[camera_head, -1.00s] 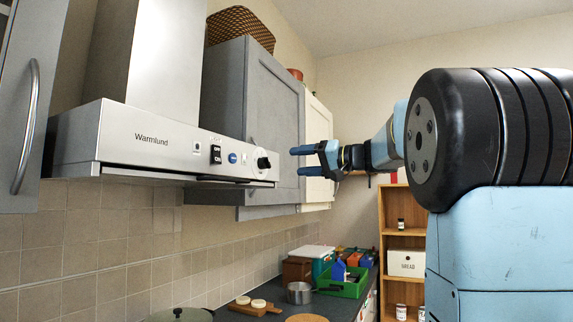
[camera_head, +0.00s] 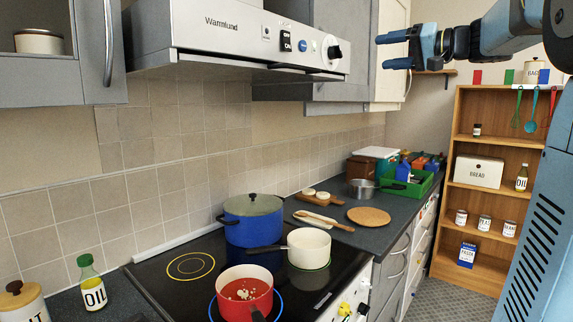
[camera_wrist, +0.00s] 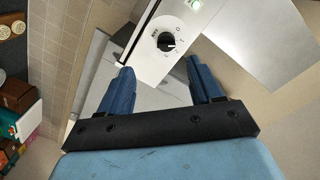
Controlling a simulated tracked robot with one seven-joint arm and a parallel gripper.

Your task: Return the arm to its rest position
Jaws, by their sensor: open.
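My gripper (camera_head: 394,50) is open and empty, with its blue fingers pointing left in the head view. My arm extends back to the upper right of the head view.
Below are a hob (camera_head: 185,268) with a blue pot (camera_head: 250,222), a red pot (camera_head: 243,290) and a cream pan (camera_head: 309,244). A green crate (camera_head: 412,186) stands farther along the counter. A wooden shelf (camera_head: 468,105) stands at the right. The air below my gripper looks clear.

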